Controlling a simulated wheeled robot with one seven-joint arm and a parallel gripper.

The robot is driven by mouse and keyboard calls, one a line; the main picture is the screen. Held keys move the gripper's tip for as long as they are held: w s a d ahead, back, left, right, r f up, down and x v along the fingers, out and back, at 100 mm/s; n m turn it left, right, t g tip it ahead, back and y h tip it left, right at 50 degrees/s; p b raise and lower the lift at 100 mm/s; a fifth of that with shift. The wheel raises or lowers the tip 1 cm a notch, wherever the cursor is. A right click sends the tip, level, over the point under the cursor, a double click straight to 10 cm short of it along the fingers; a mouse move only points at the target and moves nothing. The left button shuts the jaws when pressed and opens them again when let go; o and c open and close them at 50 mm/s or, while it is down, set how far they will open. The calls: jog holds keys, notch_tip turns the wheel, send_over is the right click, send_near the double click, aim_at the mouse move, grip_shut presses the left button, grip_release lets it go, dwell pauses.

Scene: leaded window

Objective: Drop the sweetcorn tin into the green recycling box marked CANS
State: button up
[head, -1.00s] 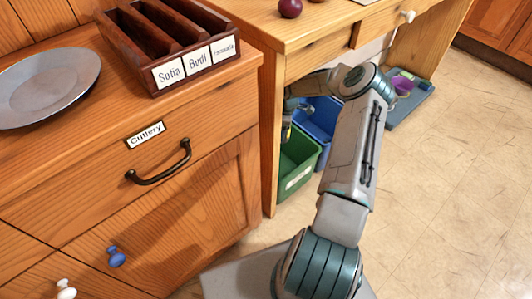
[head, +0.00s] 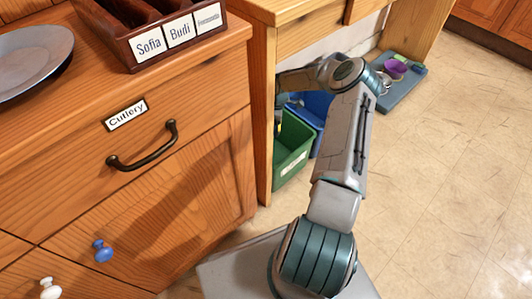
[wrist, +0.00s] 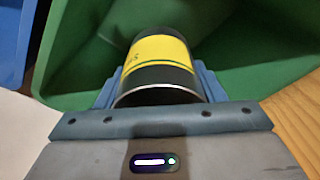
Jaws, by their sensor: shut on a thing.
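The sweetcorn tin (wrist: 160,62), black with a yellow band, is held between the jaws of my gripper (wrist: 158,92) in the wrist view. The green recycling box (head: 292,158) stands on the floor under the counter in the head view, with a white label on its front, too small to read. In the wrist view the green box's inside (wrist: 245,45) fills the space around and beyond the tin. The tin's far end is over or within the box; the exact depth is unclear. My arm largely hides the gripper in the head view.
A blue box (head: 316,108) stands just behind the green one. A wooden counter leg (head: 262,120) and the drawer cabinet (head: 170,190) are close on the left. A grey-blue mat (head: 400,92) with a purple bowl (head: 396,68) lies farther back. The floor to the right is clear.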

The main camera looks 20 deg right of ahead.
jog(key=o, duration=1.1)
jog(key=shift+c, duration=0.2)
notch_tip(320, 180, up, 8)
jog(key=p, duration=0.3)
jog(key=shift+s+d+f, duration=0.2)
jog(key=shift+d+f, duration=0.05)
jog(key=shift+d, duration=0.2)
